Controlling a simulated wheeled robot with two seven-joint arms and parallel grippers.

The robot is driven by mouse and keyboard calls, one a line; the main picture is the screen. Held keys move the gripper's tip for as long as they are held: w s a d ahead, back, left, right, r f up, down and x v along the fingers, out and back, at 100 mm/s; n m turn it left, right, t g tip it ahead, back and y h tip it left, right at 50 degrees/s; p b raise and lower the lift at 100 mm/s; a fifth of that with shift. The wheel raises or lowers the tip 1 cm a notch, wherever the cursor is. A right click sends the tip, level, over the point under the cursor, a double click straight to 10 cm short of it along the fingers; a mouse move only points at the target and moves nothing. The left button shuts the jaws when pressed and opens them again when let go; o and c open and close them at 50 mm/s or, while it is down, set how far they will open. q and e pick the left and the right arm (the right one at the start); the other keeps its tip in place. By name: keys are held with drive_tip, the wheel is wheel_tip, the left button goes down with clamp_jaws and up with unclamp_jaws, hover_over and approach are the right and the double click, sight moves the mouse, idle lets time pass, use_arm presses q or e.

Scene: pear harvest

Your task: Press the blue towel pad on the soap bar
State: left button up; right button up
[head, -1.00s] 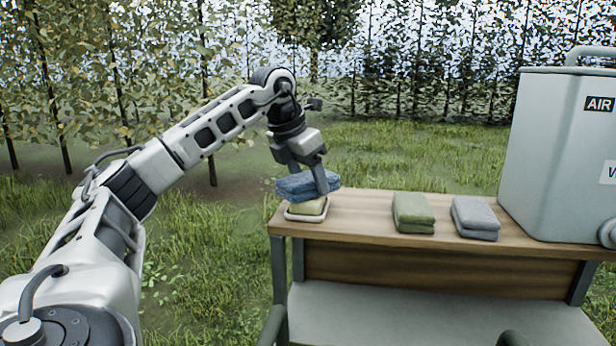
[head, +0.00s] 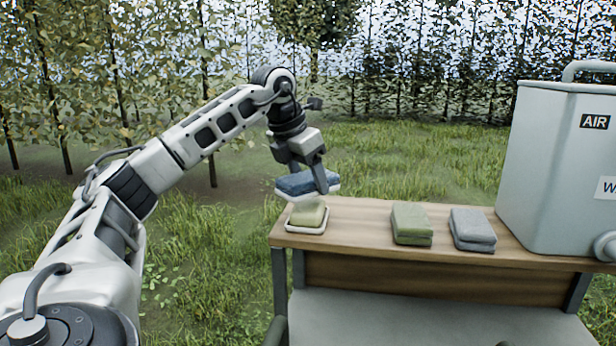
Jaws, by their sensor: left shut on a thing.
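The blue towel pad (head: 297,183) is held in my left gripper (head: 304,178), which is shut on it and points down. The pad has a pale underside or lower edge and is slightly tilted. The soap bar (head: 307,213) is yellow-green and lies in a white dish (head: 305,228) at the left end of the wooden table. The pad is above the soap bar; a small gap seems to show between them, mostly at the left. My right gripper is not in view.
A folded green towel (head: 411,222) and a folded grey towel (head: 472,228) lie on the wooden table (head: 372,223) to the right. A large grey tank (head: 557,155) labelled AIR stands at the right end. Grass and trees lie behind.

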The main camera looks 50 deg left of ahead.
sight(308, 176)
use_arm(q)
wheel_tip(308, 176, up, 2)
drive_tip(key=shift+r+p, duration=0.25)
drive_tip(key=shift+p, duration=0.75)
drive_tip(key=shift+r, duration=0.9)
